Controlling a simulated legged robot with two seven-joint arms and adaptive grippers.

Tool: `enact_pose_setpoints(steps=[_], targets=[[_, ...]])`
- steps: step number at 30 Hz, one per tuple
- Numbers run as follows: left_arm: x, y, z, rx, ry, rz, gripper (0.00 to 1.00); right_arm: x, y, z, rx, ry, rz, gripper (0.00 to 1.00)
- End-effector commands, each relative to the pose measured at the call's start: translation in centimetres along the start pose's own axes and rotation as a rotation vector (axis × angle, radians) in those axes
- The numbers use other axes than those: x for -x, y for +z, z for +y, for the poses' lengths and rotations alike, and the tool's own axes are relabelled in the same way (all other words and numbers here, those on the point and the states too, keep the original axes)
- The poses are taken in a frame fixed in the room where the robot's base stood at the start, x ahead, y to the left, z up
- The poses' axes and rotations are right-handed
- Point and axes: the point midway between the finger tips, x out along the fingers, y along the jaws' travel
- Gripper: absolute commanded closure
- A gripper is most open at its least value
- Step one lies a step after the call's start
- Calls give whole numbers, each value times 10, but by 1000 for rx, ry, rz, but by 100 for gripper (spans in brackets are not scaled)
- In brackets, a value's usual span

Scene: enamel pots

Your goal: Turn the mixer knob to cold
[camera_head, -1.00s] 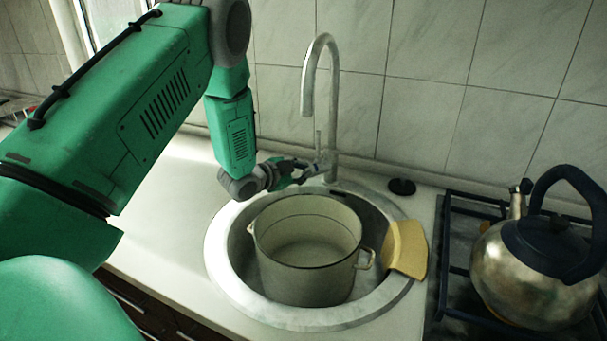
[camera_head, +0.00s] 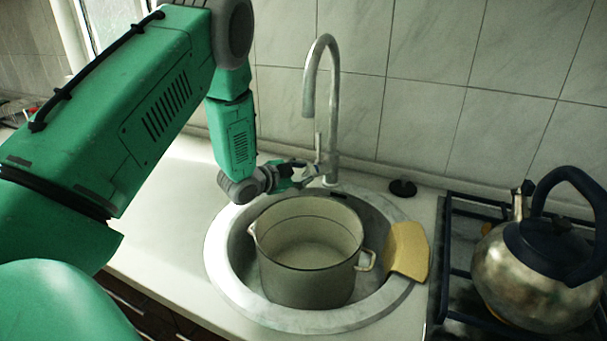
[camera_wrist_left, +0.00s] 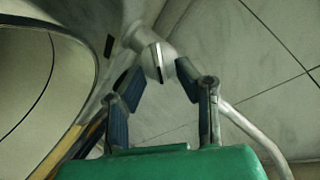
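The tall curved metal tap (camera_head: 333,110) stands behind the sink. Its mixer knob (camera_head: 318,150) has a thin upright lever on the left side of the tap body. My left gripper (camera_head: 306,173) is just left of the tap base, above the sink's back rim. In the left wrist view, the gripper's two dark fingers (camera_wrist_left: 161,80) are apart, with the round metal knob (camera_wrist_left: 157,62) just beyond and between their tips. I cannot tell whether either finger touches it. My right gripper is not in view.
A cream pot (camera_head: 308,265) stands in the round sink (camera_head: 225,285). A yellow sponge or cloth (camera_head: 407,250) lies on the right rim. A black plug (camera_head: 402,188) lies on the counter. A metal kettle (camera_head: 535,265) stands on the stove at right. The counter left of the sink is clear.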

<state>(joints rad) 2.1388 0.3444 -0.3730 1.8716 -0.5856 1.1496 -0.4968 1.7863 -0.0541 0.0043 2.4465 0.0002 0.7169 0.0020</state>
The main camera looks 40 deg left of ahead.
Motion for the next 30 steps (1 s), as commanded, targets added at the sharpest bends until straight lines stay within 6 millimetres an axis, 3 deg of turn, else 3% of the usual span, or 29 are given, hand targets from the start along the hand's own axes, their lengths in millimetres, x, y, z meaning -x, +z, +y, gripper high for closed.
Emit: enact_pose_setpoints(steps=[18, 30], targets=[[105, 3, 0, 2, 2, -3, 72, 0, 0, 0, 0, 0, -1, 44], [116, 3, 0, 1, 1, -2, 72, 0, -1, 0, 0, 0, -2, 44]])
